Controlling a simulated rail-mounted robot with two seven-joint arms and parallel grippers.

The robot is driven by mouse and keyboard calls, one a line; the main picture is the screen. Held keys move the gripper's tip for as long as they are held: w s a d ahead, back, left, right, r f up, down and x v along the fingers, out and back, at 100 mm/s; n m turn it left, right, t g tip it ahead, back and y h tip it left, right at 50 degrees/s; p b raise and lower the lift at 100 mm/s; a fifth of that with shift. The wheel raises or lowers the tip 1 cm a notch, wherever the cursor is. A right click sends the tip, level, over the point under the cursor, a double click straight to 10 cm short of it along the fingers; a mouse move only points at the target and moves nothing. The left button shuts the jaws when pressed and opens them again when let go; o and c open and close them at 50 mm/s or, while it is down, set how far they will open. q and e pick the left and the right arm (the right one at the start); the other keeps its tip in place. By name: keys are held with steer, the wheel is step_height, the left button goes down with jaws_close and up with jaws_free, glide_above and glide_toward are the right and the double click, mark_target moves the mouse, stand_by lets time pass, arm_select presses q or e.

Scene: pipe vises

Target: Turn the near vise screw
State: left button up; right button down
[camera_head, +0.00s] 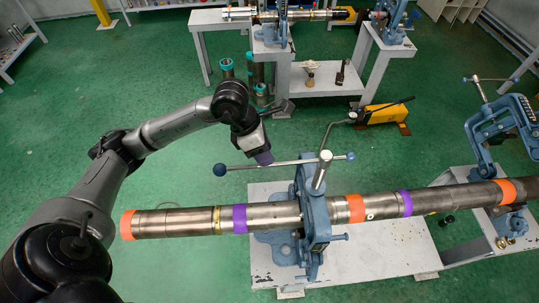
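The near vise (316,222) is a blue pipe vise on a white bench, clamped around a long steel pipe (272,216) with orange and purple bands. Its upright silver screw (322,170) stands on top. A thin handle bar (292,162) with dark blue ball ends crosses the screw, running left and right. My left gripper (263,158) points down at the left half of the bar, close to it. Its purple-grey tip overlaps the bar in the picture; I cannot tell whether it touches. The finger gap is hidden from this angle. My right gripper is not in view.
A second blue vise (500,128) with its own handle stands at the right, its frame swung beside the pipe. A yellow hydraulic pump (382,117) is on the green floor behind. A far white bench (318,80) holds more vises. Open floor lies left.

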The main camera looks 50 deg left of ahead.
arm_select(q)
steer(key=shift+p+x, duration=0.3)
steer(key=shift+x, duration=1.35)
steer(key=shift+c, duration=0.5)
jaws_close()
